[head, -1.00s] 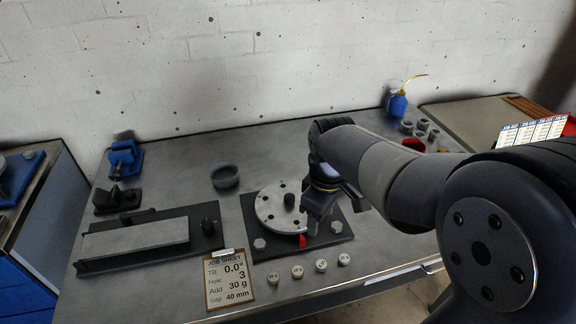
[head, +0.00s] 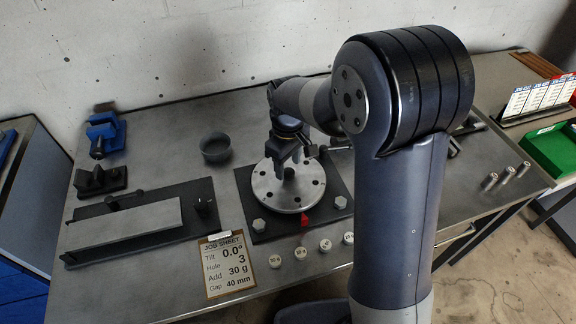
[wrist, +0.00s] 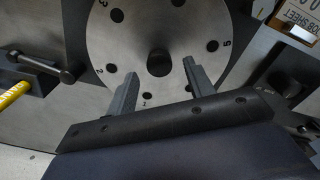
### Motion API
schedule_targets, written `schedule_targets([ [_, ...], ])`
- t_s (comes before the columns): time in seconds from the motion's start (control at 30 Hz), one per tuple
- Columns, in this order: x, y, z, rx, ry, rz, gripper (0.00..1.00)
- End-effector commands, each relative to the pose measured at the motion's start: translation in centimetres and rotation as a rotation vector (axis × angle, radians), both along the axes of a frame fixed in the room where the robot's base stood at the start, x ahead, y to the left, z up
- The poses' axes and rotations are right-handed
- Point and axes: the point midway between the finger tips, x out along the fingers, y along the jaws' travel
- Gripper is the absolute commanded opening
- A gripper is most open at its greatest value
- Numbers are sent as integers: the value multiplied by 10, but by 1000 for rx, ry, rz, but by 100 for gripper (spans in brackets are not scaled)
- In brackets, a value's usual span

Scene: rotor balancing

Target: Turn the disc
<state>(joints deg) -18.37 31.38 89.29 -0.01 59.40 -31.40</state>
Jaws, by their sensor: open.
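The round metal disc (head: 268,190) lies flat on a dark square base plate (head: 246,208), with several holes around its rim. A dark central hub (wrist: 160,62) stands up from it. In the wrist view the disc (wrist: 150,28) shows numbers by its holes, with 1 nearest the gripper. A red pointer (head: 305,222) sits at the disc's front edge. My gripper (wrist: 159,69) is open, its two fingers apart on either side of the hub in that view. In the head view my gripper (head: 290,160) is over the disc; whether it touches the hub is unclear.
A job sheet (head: 228,264) reads Tilt 0.0°, Hole 3, Add 30 g, Gap 40 mm. Several small weights (head: 300,253) stand in front of the plate. A dark bowl (head: 215,148) is behind left. A long plate fixture (head: 125,232) lies left. My arm hides part of the bench's right.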

Motion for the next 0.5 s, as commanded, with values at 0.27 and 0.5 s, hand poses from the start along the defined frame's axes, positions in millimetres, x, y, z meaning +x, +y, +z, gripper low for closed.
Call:
schedule_targets([
  [0.27,0,0,-18,1,-1,0,50],
  [0.5,0,0,-18,0,-1,0,49],
])
